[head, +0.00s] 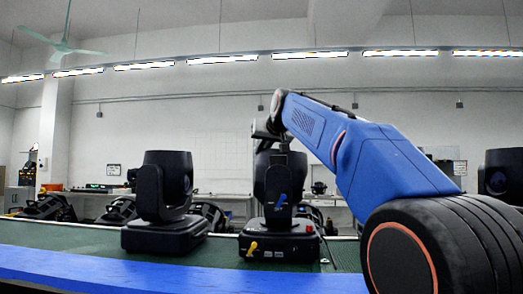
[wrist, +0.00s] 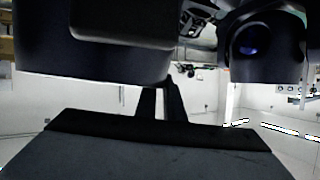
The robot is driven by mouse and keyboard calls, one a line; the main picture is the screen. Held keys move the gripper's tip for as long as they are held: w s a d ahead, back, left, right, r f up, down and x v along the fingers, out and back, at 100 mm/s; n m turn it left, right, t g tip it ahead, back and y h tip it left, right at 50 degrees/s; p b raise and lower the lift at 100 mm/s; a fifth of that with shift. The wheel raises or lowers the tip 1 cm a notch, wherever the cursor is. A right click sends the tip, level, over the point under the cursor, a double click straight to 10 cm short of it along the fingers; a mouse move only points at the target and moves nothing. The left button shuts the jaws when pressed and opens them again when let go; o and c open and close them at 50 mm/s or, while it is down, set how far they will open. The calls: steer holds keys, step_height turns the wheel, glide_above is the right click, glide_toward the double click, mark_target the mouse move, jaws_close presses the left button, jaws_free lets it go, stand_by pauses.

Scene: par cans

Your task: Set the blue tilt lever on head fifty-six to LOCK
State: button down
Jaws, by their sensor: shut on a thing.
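Two black moving heads stand on the green bench top. The nearer-to-centre one (head: 258,178) has a blue tilt lever (head: 281,201) low on the side of its yoke, leaning diagonally. A yellow lever (head: 252,248) is on the front of its base. My gripper (head: 282,185) reaches down from the arm's end at that yoke, dark against dark. In the wrist view, its two slim black fingers (wrist: 160,88) stand close together, their tips running behind a large dark housing. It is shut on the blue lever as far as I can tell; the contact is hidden. I cannot read any LOCK mark.
Another moving head (head: 165,185) stands to the left on the green bench top (head: 60,236). The bench has a blue front edge (head: 150,278). A further dark head (head: 502,172) is at the right edge. More fixtures lie farther back along the wall.

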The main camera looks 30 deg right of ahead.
steer(key=shift+w+a+f, duration=0.45)
steer(key=shift+a+f, duration=0.2)
steer(key=c, duration=1.9)
jaws_free()
steer(key=shift+a, duration=0.15)
steer(key=shift+f, duration=0.15)
steer(key=v, duration=1.8)
steer(key=shift+r, duration=0.25)
steer(key=shift+w, duration=0.2)
